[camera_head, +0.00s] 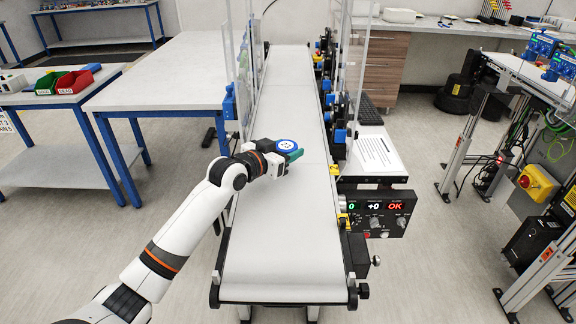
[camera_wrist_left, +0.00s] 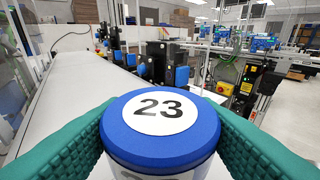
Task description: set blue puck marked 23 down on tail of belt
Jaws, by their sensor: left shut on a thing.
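The blue puck marked 23 (camera_wrist_left: 160,135) fills the lower middle of the left wrist view, with a white number disc on its blue top. It also shows small in the head view (camera_head: 286,144). My left gripper (camera_head: 288,151) is shut on the puck, with green fingers on both sides of it. It holds the puck upright over the white belt (camera_head: 280,240), near the middle of its width. I cannot tell whether the puck's underside touches the belt. The belt's near end lies below the gripper in the head view. My right gripper is not in view.
A control box (camera_head: 376,212) with lit displays sits right of the belt. Clear guard panels and several sensor units line the belt's sides further back. The near belt surface is clear.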

